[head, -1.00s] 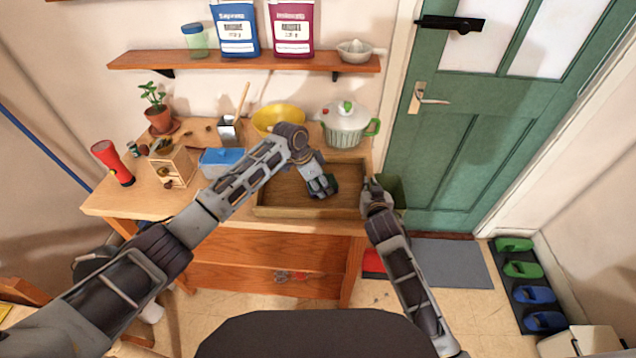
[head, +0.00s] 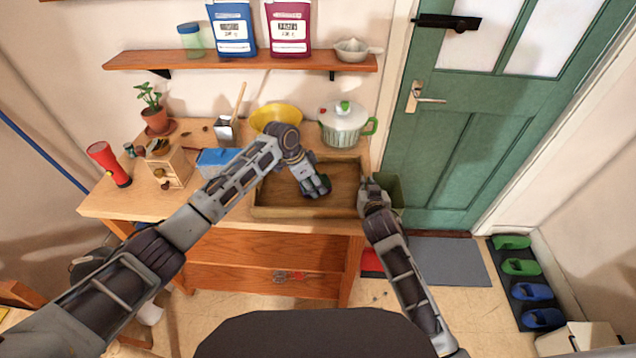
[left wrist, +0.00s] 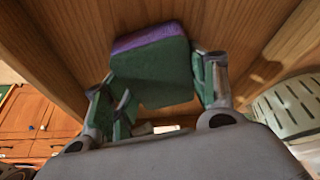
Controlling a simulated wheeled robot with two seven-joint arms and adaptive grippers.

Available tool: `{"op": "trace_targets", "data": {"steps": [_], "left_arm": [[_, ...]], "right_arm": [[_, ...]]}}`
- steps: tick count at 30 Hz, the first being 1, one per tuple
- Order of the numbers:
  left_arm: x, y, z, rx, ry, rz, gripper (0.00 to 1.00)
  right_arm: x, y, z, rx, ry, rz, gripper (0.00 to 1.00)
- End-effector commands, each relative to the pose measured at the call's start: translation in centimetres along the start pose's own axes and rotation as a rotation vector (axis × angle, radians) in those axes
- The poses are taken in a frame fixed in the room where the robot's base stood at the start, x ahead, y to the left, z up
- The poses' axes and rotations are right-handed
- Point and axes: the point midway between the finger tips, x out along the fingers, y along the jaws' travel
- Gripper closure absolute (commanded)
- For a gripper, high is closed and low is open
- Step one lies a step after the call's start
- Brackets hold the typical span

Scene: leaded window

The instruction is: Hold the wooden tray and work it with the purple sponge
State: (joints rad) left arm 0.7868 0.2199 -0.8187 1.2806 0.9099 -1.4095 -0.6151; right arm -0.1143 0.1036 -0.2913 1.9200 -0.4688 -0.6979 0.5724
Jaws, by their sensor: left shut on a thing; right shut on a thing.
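The wooden tray (head: 275,211) lies near the front right edge of the wooden bench. My left gripper (head: 321,189) points down inside it, in its right half. In the left wrist view my left gripper (left wrist: 158,88) is shut on the sponge (left wrist: 150,72), which shows a green face and a purple edge. The sponge is close to the tray's wooden surface; I cannot tell whether it touches. In the head view the hand mostly hides the sponge. My right gripper (head: 367,184) is shut on the tray's right wall.
A shelf (head: 240,60) hangs above.

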Motion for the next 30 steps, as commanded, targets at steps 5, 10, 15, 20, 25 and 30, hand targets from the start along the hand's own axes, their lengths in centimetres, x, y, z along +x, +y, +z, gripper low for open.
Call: {"op": "trace_targets", "data": {"steps": [5, 10, 15, 20, 25, 30], "left_arm": [[-0.4, -0.4, 0.9, -0.001, -0.001, -0.001, 0.62], [-0.8, -0.6, 1.6, 0.000, 0.000, -0.001, 0.62], [-0.9, -0.7, 1.7, 0.001, 0.001, -0.002, 0.62], [-0.9, -0.7, 1.6, 0.001, 0.001, -0.002, 0.62], [-1.0, -0.8, 1.8, 0.001, 0.001, -0.002, 0.62], [-1.2, -1.0, 2.4, 0.000, 0.002, -0.002, 0.62]], "right_arm": [[0.0, 0.1, -0.2, 0.001, 0.004, 0.002, 1.00], [0.0, 0.1, -0.2, 0.001, 0.003, 0.002, 1.00], [0.0, 0.1, -0.1, 0.000, 0.002, 0.002, 1.00], [0.0, 0.1, -0.1, 0.000, 0.002, 0.003, 1.00], [0.0, 0.1, -0.1, 0.000, 0.001, 0.003, 1.00], [0.0, 0.2, -0.1, 0.000, 0.000, 0.003, 1.00]]}}
